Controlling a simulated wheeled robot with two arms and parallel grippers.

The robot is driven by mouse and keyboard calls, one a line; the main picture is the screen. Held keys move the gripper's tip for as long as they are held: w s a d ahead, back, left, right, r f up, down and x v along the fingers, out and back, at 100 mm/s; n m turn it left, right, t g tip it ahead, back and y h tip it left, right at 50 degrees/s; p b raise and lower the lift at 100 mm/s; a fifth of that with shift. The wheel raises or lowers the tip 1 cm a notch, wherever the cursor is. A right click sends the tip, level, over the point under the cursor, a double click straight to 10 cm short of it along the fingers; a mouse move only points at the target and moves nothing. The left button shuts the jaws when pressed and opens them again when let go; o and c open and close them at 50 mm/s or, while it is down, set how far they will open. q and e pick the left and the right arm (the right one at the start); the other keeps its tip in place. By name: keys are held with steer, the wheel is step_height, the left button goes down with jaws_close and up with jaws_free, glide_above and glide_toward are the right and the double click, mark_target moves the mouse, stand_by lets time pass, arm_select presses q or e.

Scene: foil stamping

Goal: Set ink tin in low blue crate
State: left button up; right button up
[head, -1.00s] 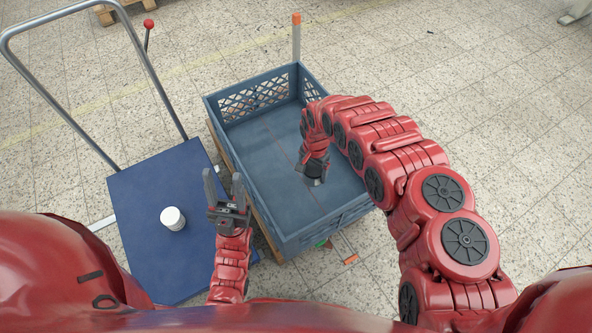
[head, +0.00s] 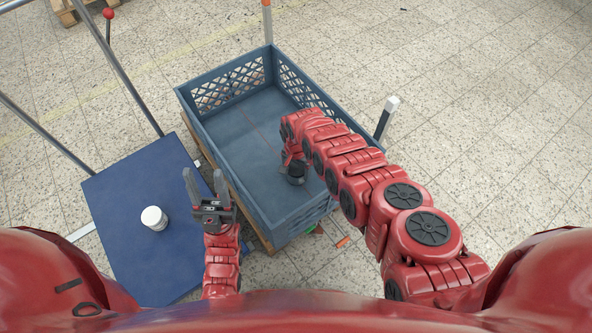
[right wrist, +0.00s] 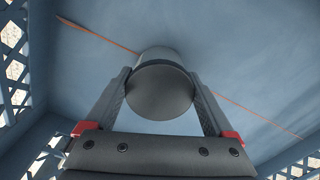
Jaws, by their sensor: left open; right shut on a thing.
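The blue crate (head: 238,137) stands in the middle of the head view, with lattice walls and an open top. My right gripper (head: 296,172) reaches down inside the crate near its front right part. It is shut on a dark grey tin (right wrist: 160,92), which sits between its two fingers in the right wrist view. Whether the tin touches the crate floor I cannot tell. My left gripper (head: 206,190) is open and empty, pointing up beside the crate's left wall.
A blue platform cart (head: 130,205) with a grey handle stands left of the crate, with a white tin (head: 154,218) on it. A post with an orange top (head: 267,20) rises behind the crate, and a white-topped post (head: 388,112) at its right. Tiled floor is open on the right.

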mark_target(296, 167)
steer(key=shift+f, duration=0.1)
steer(key=o, duration=1.4)
steer(key=shift+o, duration=0.2)
step_height(296, 167, up, 4)
steer(key=p, duration=0.2)
steer(key=shift+r+p, duration=0.2)
steer(key=shift+p, duration=0.15)
step_height(296, 167, up, 8)
steer(key=p, duration=0.1)
steer(key=shift+p, duration=0.4)
